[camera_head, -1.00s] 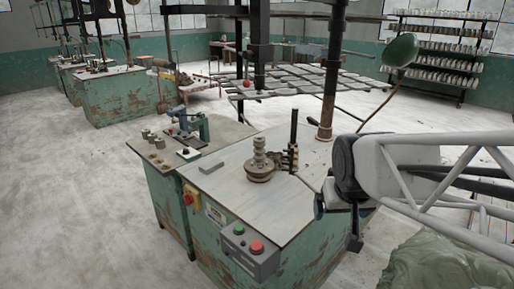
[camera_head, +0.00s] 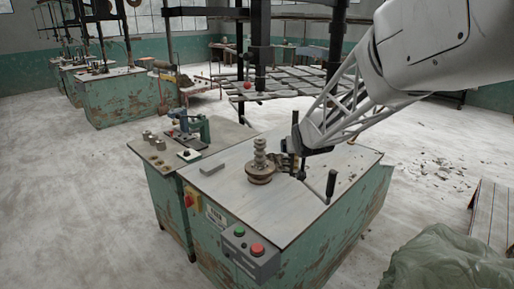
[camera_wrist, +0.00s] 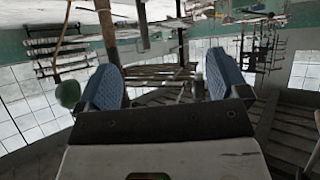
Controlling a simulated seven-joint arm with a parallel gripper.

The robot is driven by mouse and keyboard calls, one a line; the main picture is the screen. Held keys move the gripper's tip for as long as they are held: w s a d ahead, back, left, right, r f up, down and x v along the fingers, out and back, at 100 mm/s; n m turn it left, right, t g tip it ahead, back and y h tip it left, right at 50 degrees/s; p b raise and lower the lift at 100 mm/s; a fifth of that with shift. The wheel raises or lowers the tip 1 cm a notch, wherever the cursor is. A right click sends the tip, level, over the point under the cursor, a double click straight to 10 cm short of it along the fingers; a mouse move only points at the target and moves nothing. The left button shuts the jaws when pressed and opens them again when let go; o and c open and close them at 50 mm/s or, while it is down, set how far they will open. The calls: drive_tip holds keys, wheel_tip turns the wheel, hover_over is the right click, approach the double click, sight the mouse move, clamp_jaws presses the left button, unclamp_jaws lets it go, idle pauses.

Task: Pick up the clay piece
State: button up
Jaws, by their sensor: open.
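My gripper (camera_head: 296,155) is raised over the back of the green workbench in the head view, its fingers small and partly lost against dark parts there. The wrist view shows my gripper (camera_wrist: 162,78) with its two blue-padded fingers wide apart and nothing between them. I cannot tell for sure which thing is the clay piece. Scattered small grey-brown bits (camera_head: 450,165) lie on the floor at the right of the head view. A flat grey bar (camera_head: 212,168) lies on the workbench top. No clay piece can be made out in the wrist view.
The workbench (camera_head: 235,192) carries a stacked metal fixture (camera_head: 260,165), an upright black lever (camera_head: 331,183) and a button box (camera_head: 248,250) at its front. A side bench (camera_head: 150,160) holds small tools. A greenish wrapped heap (camera_head: 440,262) sits at lower right. Floor at left is open.

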drive_tip(key=w+a+f+n+t+y, duration=0.1)
drive_tip(key=w+a+f+t, duration=0.15)
drive_tip(key=w, duration=0.45)
drive_tip(key=w+a+f+t+y, duration=0.1)
drive_tip(key=w+a+f, duration=0.15)
drive_tip(key=w, duration=0.45)
drive_tip(key=n+t+y, duration=0.1)
drive_tip(key=t+y, duration=0.1)
drive_tip(key=y, duration=0.1)
approach(263, 146)
drive_tip(key=x, duration=0.5)
drive_tip(key=shift+a, duration=0.1)
drive_tip(key=shift+w, duration=0.1)
drive_tip(key=shift+x, duration=1.25)
drive_tip(key=shift+x, duration=2.6)
drive_tip(key=shift+a+r, duration=0.1)
